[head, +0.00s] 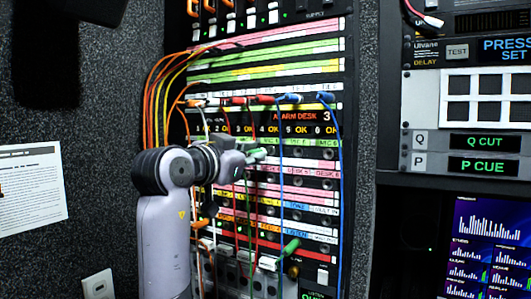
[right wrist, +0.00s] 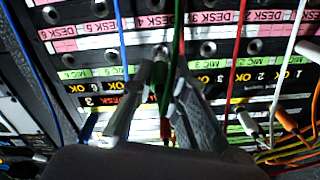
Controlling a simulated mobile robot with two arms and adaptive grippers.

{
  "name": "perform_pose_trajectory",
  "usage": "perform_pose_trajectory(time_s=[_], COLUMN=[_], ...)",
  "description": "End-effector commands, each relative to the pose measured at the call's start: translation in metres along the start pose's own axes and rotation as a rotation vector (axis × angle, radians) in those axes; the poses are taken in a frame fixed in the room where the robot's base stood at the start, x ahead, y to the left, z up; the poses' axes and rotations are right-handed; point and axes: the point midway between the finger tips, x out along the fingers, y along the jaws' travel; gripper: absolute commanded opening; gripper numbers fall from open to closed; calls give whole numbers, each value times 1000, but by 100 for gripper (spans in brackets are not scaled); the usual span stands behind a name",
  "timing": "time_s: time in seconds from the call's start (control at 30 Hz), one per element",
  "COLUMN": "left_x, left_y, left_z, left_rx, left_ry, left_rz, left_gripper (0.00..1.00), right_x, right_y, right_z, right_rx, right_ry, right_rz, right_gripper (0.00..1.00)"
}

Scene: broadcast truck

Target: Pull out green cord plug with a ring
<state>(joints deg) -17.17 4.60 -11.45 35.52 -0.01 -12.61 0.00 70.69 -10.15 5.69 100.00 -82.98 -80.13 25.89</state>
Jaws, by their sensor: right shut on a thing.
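The patch panel (head: 300,215) fills the middle of the head view. My right gripper (head: 247,157) is in front of it, just below the "ALARM DESK 3" strip. It is shut on a green plug (head: 257,154); the plug is between the fingers in the right wrist view (right wrist: 161,80). A green cord (right wrist: 180,35) runs along the panel by the fingers. I cannot tell whether the plug's tip is in a socket, and no ring is clearly visible. A second green plug (head: 291,246) sits lower right on the panel. My left gripper is not in view.
Blue (head: 341,170), red, white and orange (head: 150,100) cords hang close around my gripper. Several coloured plugs line the row above. A monitor (head: 490,245) and button panel (head: 470,110) are at the right. A grey speckled wall is at the left.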

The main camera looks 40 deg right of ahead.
Motion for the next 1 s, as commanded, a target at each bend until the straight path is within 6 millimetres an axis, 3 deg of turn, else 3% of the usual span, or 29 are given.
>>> perform_pose_trajectory(time_s=[0.47,1.0], left_x=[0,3], left_y=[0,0], left_z=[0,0], left_rx=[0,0], left_ry=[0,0], left_rz=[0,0], left_gripper=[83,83], right_x=[-2,-23], right_y=[0,0], right_z=[0,0], right_rx=[0,0], right_ry=[0,0], right_rz=[-1,-1], right_gripper=[0,0])
